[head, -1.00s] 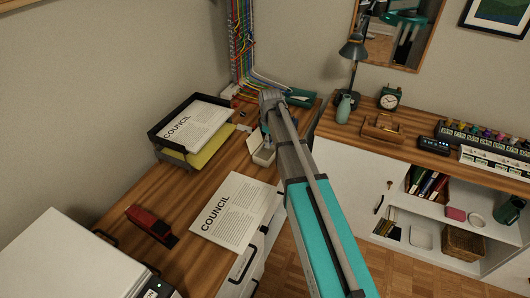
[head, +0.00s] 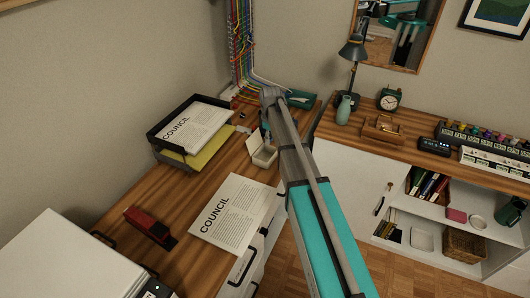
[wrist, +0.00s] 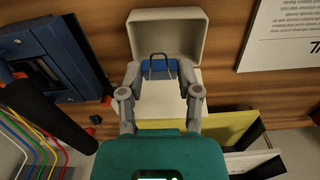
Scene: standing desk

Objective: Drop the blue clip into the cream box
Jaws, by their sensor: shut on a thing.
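The cream box (head: 262,158) stands on the wooden desk with its lid open. In the wrist view its raised lid (wrist: 168,32) is at the top and its pale body (wrist: 165,98) lies below. My gripper (wrist: 161,72) is shut on the blue clip (wrist: 155,66), which has dark wire handles and sits between the fingertips. The clip appears over the box, near the lid's hinge side; its height above the box is hard to tell. In the head view my arm partly covers the gripper, and I cannot make out the clip clearly.
A black paper tray (head: 190,130) with a sheet stands left of the box. A COUNCIL sheet (head: 235,210) and a red stapler (head: 150,226) lie nearer. A teal tray (head: 301,98) is at the back, and coloured cables (head: 242,50) run up the corner.

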